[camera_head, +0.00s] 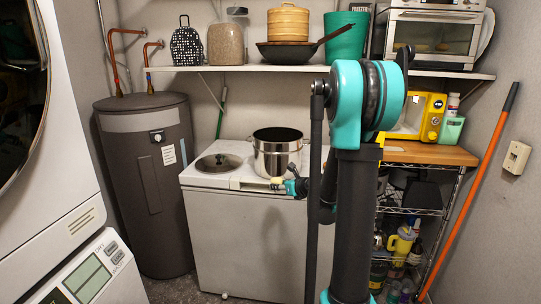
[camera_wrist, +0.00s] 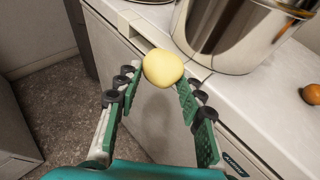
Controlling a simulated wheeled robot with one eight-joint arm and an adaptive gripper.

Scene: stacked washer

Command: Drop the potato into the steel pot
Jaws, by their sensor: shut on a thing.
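The potato (camera_wrist: 163,68) is pale yellow and is held between the fingertips of my gripper (camera_wrist: 160,80) in the wrist view. My gripper is shut on it. The potato is over the front edge of the white counter, close to the steel pot (camera_wrist: 220,35) but outside it. In the head view, the steel pot (camera_head: 277,158) stands upright on the white counter unit, and my gripper (camera_head: 279,184) is low in front of it, below its rim. The potato is tiny in the head view. The pot's floor is hidden.
A dark lid (camera_head: 218,162) lies on the counter left of the pot. An orange round item (camera_wrist: 312,94) rests on the counter right of the pot. A shelf (camera_head: 310,70) with kitchenware runs above. A grey water heater (camera_head: 150,190) stands left of the counter.

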